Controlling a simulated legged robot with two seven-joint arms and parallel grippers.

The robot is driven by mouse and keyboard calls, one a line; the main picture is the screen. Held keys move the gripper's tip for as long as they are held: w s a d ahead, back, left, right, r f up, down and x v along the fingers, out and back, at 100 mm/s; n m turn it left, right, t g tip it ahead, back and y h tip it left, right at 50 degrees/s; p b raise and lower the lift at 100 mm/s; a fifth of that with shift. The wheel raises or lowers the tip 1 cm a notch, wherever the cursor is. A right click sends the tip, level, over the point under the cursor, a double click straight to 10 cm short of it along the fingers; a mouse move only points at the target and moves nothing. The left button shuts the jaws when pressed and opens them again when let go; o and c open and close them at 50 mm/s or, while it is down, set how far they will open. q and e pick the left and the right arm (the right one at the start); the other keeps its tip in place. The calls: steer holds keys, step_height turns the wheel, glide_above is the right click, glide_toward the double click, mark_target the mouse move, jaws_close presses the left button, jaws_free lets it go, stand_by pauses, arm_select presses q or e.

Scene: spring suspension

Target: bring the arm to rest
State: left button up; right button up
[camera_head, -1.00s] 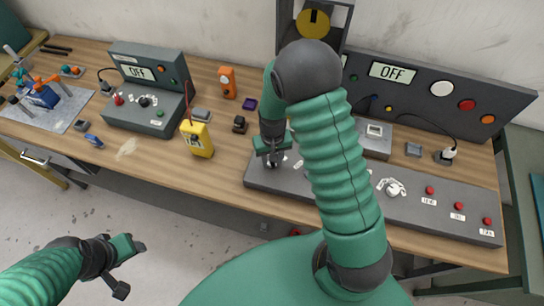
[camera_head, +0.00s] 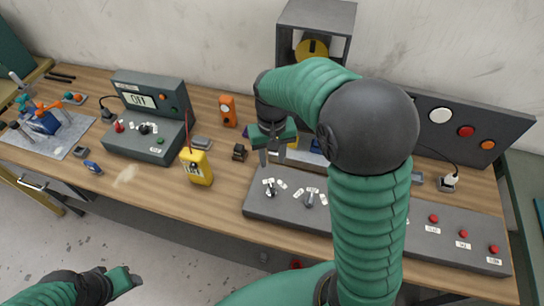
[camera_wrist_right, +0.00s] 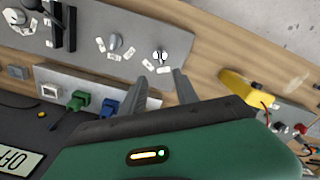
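My right gripper (camera_head: 268,160) hangs above the left end of the long grey control panel (camera_head: 340,228). In the right wrist view its two fingers (camera_wrist_right: 162,78) are apart with nothing between them. A small knob (camera_head: 270,189) with white labels is just below and in front of the fingertips, apart from them; it also shows in the wrist view (camera_wrist_right: 160,56). A second knob (camera_head: 309,200) is to its right. My right arm hides part of the panel. My left gripper (camera_head: 126,280) is low at the left, clear of the bench; one finger stands out and the other is cut off.
A yellow meter (camera_head: 197,168), an orange device (camera_head: 228,111) and a grey box reading OFF (camera_head: 150,147) stand left of the gripper. A grey frame with a yellow disc (camera_head: 312,49) is behind my arm. Red buttons (camera_head: 463,245) line the panel's right. The bench front (camera_head: 150,200) is open.

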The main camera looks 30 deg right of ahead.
steer(key=s+a+f+n+t+b, duration=0.2)
steer(key=s+a+f+n+b, duration=0.1)
steer(key=s+a+f, duration=0.4)
steer(key=shift+s+a+f+n+t, duration=0.3)
steer(key=shift+s+f+n, duration=0.1)
steer(key=shift+s, duration=0.45)
steer(key=shift+s+r, duration=0.15)
